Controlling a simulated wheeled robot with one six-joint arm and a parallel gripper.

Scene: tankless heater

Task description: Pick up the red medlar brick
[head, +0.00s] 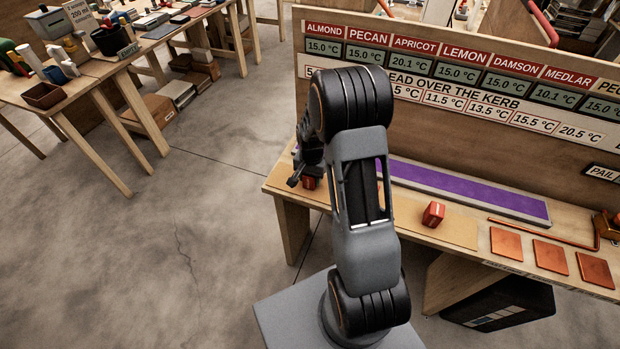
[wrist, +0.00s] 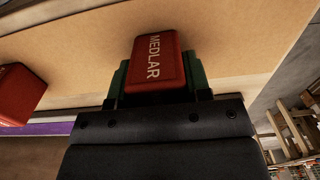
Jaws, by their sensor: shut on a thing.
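The red medlar brick (wrist: 156,60), with white MEDLAR lettering, sits between the green-padded fingers of my gripper (wrist: 156,82) in the wrist view. My gripper is shut on it. In the head view, my gripper (head: 301,178) is at the left end of the workbench, left of my arm, and the red brick (head: 310,184) shows partly beside it. I cannot tell from these frames whether the brick touches the bench top or hangs just above it.
Another red brick (head: 433,214) stands on the workbench (head: 455,231) right of my arm. A purple strip (head: 465,190) runs behind it. Several orange square tiles (head: 506,243) lie farther right. A panel of temperature labels (head: 450,70) rises at the back. Open floor lies left.

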